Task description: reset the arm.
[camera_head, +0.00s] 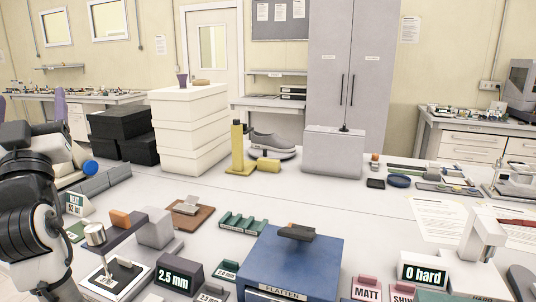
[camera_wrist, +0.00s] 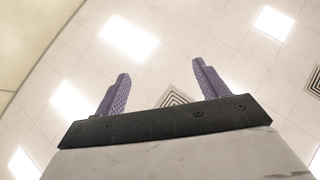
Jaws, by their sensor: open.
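My gripper (camera_wrist: 161,88) shows in the wrist view with its two purple ridged fingers spread apart and nothing between them. The wrist camera faces the ceiling, with its tiles, bright light panels and square vents behind the fingers. In the head view my arm (camera_head: 35,215) is folded up at the left edge, in white and black links. A purple finger (camera_head: 60,105) shows at the far left, above the table; the rest of the gripper is hard to make out there.
A white table (camera_head: 330,205) spreads ahead, with a blue box (camera_head: 290,262) marked FLATTEN at the front. A stand (camera_head: 115,270) and a 2.5 mm block (camera_head: 173,277) sit front left, near my arm. The table's middle is clear.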

